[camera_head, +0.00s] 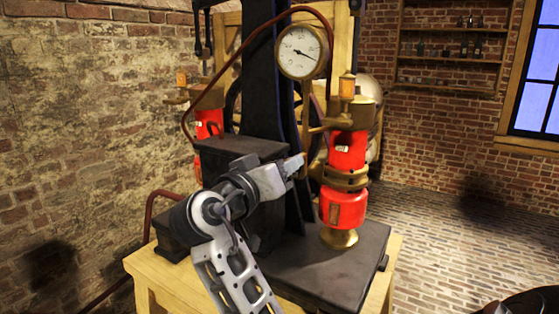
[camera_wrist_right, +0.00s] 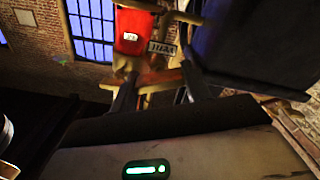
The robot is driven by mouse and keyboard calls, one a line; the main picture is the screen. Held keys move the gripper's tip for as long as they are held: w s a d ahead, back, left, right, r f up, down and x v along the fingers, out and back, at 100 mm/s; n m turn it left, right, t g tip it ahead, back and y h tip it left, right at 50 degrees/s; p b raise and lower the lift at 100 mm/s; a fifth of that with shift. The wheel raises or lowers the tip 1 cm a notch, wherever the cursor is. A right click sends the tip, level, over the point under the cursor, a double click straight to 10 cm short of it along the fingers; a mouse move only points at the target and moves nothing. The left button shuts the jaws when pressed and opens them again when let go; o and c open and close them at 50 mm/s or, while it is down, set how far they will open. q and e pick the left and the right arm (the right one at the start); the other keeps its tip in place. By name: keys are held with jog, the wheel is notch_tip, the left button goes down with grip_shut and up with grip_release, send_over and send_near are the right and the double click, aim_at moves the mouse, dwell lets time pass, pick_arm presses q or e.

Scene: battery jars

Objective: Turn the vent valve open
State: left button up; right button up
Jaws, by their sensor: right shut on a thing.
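The right red cylinder (camera_head: 348,150) with brass fittings stands upright on the dark machine base, and its red body also shows in the wrist view (camera_wrist_right: 133,30). A brass side fitting (camera_head: 324,127) sticks out to its left. My right gripper (camera_head: 301,165) is at the cylinder's left side, below that fitting. In the wrist view its two dark fingers are around a brass-coloured part (camera_wrist_right: 158,78), shut on it. Whether this part is the vent valve's handle, and how far it is turned, I cannot tell. My left gripper is out of view.
A round dial gauge (camera_head: 301,52) hangs above on the machine's dark column. A dark box (camera_head: 240,158) stands close behind my right wrist. A second red cylinder (camera_head: 209,124) is at the left. The wooden bench (camera_head: 165,286) carries the machine; the floor at the right is mostly clear.

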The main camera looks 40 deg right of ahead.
jog(key=shift+o, duration=0.2)
jog(key=n+p, duration=0.1)
jog(key=n, duration=0.2)
jog(key=shift+w, duration=0.1)
jog(key=n, duration=0.2)
jog(key=shift+n+p, duration=0.3)
jog(key=n, duration=0.3)
jog(key=shift+f+n, duration=0.15)
jog(key=shift+n, duration=0.15)
jog(key=shift+w+a+n, duration=0.1)
jog(key=shift+n, duration=1.7)
jog(key=shift+f, duration=0.1)
jog(key=o, duration=0.7)
